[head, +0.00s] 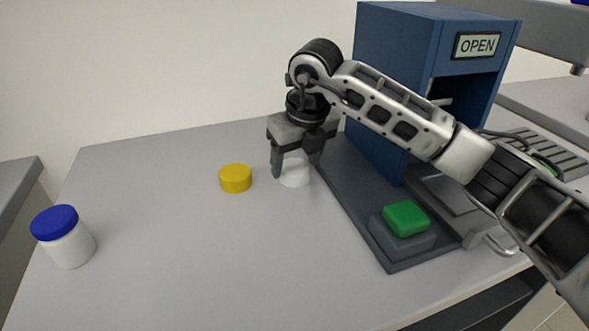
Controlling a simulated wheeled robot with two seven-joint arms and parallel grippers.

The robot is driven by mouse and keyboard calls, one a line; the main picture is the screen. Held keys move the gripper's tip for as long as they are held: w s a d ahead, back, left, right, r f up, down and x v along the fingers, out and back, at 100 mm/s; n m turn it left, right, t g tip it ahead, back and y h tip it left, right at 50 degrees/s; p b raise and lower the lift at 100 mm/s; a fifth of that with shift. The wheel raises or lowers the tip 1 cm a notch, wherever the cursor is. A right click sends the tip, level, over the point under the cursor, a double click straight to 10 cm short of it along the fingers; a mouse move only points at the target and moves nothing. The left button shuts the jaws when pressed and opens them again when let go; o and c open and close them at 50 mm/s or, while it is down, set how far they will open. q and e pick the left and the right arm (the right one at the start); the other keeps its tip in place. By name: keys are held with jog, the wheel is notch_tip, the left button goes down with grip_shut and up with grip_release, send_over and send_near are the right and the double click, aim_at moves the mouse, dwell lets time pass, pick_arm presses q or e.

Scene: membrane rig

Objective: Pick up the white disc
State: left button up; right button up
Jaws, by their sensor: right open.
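The white disc (295,175) lies on the grey table, left of the dark base of the blue machine. My right gripper (295,170) points down over the disc with its jaws open. One finger is at the disc's left side and the other is at its upper right. I cannot tell whether the fingers touch the disc. The gripper covers part of the disc's back edge. My left gripper is not in view.
A yellow disc (235,179) lies just left of the gripper. A white jar with a blue lid (64,238) stands at the far left. The blue machine (399,78) with an "OPEN" sign stands right, its green button (406,218) in front. The table's front middle is clear.

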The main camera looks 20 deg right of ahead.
jog(key=shift+x, duration=0.8)
jog(key=c, duration=0.7)
jog(key=shift+r, duration=0.1)
